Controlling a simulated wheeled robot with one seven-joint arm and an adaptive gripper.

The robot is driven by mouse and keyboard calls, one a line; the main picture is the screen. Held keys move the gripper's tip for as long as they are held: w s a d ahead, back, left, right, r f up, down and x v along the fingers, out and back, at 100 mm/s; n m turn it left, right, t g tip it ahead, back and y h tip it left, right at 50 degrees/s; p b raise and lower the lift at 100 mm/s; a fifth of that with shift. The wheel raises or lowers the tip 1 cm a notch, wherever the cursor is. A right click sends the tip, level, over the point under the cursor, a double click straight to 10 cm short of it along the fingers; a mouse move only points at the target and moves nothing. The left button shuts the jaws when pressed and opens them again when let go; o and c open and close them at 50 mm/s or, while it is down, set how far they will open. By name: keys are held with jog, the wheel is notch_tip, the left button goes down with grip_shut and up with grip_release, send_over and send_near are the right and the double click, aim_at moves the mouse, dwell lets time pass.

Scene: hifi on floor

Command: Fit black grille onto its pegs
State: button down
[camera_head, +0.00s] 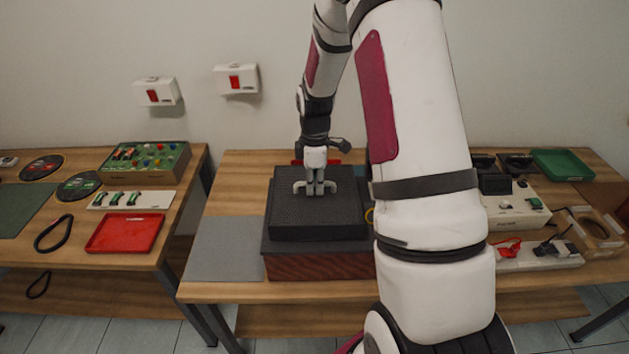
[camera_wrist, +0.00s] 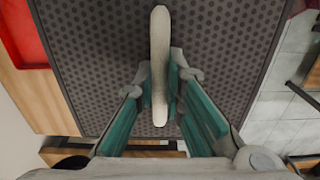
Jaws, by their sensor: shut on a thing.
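The black grille (camera_head: 312,215) is a dark, perforated panel above a box with a dark top and reddish-brown wooden front (camera_head: 318,267). My gripper (camera_head: 317,190) points down at the grille's middle. In the wrist view, its fingers (camera_wrist: 160,82) are shut on a pale bar-shaped handle (camera_wrist: 160,25) across the grille's dotted face (camera_wrist: 95,50). The grille looks roughly level, and the box's top shows along its front and left. The pegs are hidden, and I cannot tell whether the grille touches the box.
A grey mat (camera_head: 222,250) lies left of the box. The left table holds a red tray (camera_head: 125,234), a black loop (camera_head: 53,234) and a green board (camera_head: 147,162). The right table holds a green tray (camera_head: 562,164) and several devices. My arm hides the area right of the box.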

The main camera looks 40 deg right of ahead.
jog(key=shift+f, duration=0.6)
jog(key=c, duration=1.6)
grip_release()
notch_tip(320, 180, up, 12)
jog(key=shift+r+p, duration=1.15)
jog(key=shift+r, duration=2.85)
